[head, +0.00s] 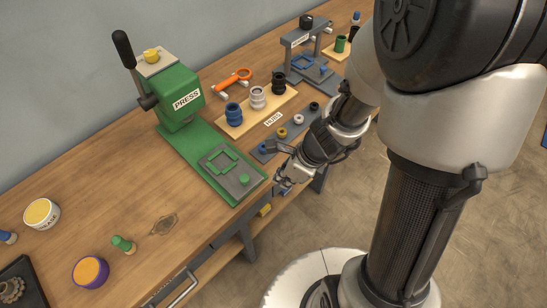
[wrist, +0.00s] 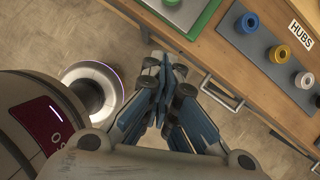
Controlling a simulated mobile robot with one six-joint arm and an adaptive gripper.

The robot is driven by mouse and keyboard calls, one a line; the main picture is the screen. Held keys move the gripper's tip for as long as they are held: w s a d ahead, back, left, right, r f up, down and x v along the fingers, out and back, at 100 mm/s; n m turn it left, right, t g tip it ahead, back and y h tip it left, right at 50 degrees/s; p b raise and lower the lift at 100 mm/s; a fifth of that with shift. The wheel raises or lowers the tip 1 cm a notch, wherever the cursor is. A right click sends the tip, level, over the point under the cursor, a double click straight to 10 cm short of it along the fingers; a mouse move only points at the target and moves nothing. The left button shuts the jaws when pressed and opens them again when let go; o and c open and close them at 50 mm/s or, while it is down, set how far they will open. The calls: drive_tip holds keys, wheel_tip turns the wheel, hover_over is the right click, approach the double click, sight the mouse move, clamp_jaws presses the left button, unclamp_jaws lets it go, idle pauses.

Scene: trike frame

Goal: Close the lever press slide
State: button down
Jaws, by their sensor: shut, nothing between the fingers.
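The green lever press (head: 182,98) stands on the wooden bench, marked PRESS, with a black-knobbed lever (head: 122,48) standing upright at its left. Its grey slide plate (head: 228,172), with a green outline and a small green knob (head: 244,179), lies on the green base at the bench's front edge, out in front of the press head. My gripper (head: 284,184) is shut and empty, just off the bench's front edge, to the right of the slide. In the wrist view my gripper (wrist: 163,92) points toward the bench edge, with a corner of the green press base (wrist: 207,18) above it.
A grey strip of hubs (head: 290,133) lies right of the press base, near my gripper. Behind it are a wooden board with spools (head: 258,98) and an orange tool (head: 232,80). A second grey press (head: 305,55) stands farther back. Drawer handles (wrist: 222,92) project below the bench edge.

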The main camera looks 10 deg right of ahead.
sight(254, 188)
drive_tip(key=w+a+f+b, duration=0.1)
drive_tip(key=a+f, duration=0.1)
drive_tip(key=w+a+f+b, duration=0.1)
drive_tip(key=f+b, duration=0.1)
drive_tip(key=f, duration=0.1)
drive_tip(key=w+a+f+b, duration=0.1)
drive_tip(key=a+f+b, duration=0.1)
drive_tip(key=f, duration=0.1)
drive_tip(key=shift+w+a, duration=0.5)
drive_tip(key=shift+a, duration=0.1)
